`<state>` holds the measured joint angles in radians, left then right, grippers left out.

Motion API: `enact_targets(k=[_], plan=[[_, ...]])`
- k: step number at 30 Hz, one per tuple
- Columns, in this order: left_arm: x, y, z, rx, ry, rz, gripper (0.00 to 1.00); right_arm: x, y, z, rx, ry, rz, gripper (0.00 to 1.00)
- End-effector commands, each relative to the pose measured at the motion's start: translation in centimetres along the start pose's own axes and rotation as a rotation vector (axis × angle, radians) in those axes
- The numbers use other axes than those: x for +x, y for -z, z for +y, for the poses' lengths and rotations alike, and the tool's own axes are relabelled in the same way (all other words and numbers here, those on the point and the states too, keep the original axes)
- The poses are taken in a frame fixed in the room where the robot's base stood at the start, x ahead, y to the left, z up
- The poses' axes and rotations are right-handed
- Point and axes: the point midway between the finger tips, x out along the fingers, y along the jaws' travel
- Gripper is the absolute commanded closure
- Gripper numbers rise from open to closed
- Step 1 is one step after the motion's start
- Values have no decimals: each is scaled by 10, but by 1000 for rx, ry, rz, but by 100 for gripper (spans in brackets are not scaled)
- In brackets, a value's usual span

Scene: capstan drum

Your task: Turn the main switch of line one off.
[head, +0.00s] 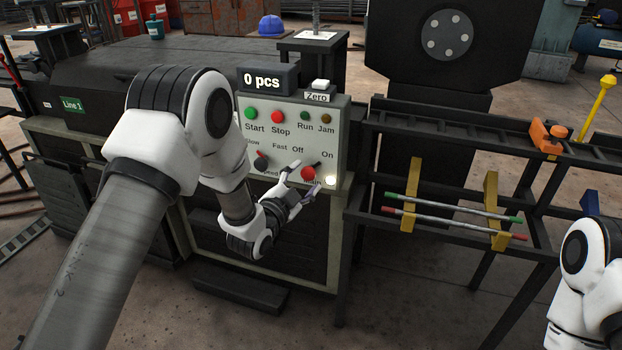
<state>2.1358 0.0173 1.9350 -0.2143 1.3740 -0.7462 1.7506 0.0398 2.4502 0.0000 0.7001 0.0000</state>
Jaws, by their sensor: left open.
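The main switch (308,173) is a red round knob at the lower right of the grey control panel (338,125), under the labels Off and On. A dark pointer runs from the knob up and right, toward the On side. A round white light (330,181) glows beside it. My left gripper (306,178) is open, with one finger above left of the knob and the other below right of it. I cannot tell whether the fingers touch the knob. The gripper partly covers the label under the switch. My right arm shows at the lower right; its gripper is out of view.
The panel also has a green Start button (251,113), a red Stop button (278,116) and a speed knob (261,163) close left of my gripper. A counter (266,81) reads 0 pcs. A green Line 1 sign (73,104) is on the machine. A rack (455,150) holding rods stands right.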

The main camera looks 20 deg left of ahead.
Motion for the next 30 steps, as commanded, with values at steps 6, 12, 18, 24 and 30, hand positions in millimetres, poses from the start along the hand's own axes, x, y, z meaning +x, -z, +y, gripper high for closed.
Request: enact_targets(k=[6,12,18,24,30], plan=[[28,-1,1,0,1,-1,36,6,0,0,0,0,0,60],[30,0,0,-1,0,-2,36,6,0,0,0,0,0,60],[30,-1,0,-1,0,-2,93,6,0,0,0,0,-1,60],[30,-1,0,-1,0,-1,97,6,0,0,0,0,-1,60],[30,0,0,-24,3,1,97,6,0,0,0,0,-1,60]])
